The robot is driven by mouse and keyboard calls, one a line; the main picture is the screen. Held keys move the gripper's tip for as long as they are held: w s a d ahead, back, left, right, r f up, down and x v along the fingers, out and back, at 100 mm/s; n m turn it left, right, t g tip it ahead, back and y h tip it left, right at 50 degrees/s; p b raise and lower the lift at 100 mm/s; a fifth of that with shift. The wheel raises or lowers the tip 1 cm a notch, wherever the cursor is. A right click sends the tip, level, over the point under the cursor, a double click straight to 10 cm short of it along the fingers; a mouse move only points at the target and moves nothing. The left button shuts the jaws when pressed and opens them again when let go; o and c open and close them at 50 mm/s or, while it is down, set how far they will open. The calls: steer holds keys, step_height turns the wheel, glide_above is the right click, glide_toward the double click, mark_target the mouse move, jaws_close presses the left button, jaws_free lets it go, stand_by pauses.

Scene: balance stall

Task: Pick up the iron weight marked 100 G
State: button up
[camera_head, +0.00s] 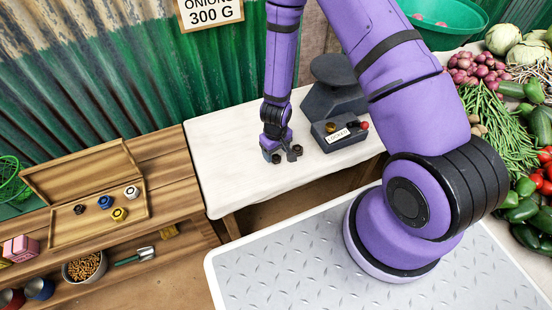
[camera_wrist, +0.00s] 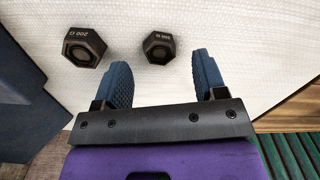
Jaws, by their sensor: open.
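My gripper (camera_head: 282,152) is open and empty over the white table, pointing down. In the wrist view its two blue fingers (camera_wrist: 163,75) are spread apart. A dark six-sided iron weight (camera_wrist: 159,47) stands on the table just beyond the fingertips, roughly in line with the gap. A second dark weight (camera_wrist: 84,47) stands left of it, outside the left finger. I cannot make out a 100 G mark in either view. In the head view the gripper partly hides this spot.
The dark scale (camera_head: 345,140), with a LOCKED label and red knob, stands right of my gripper. An open wooden box (camera_head: 100,232) on the left shelf holds several small weights, marks unreadable. The white table (camera_head: 225,165) is clear left of my gripper. Vegetables lie far right.

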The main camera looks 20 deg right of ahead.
mark_target(276, 159)
steer(key=shift+f, duration=1.4)
steer(key=shift+c, duration=0.5)
steer(key=c, duration=1)
steer(key=shift+r, duration=0.1)
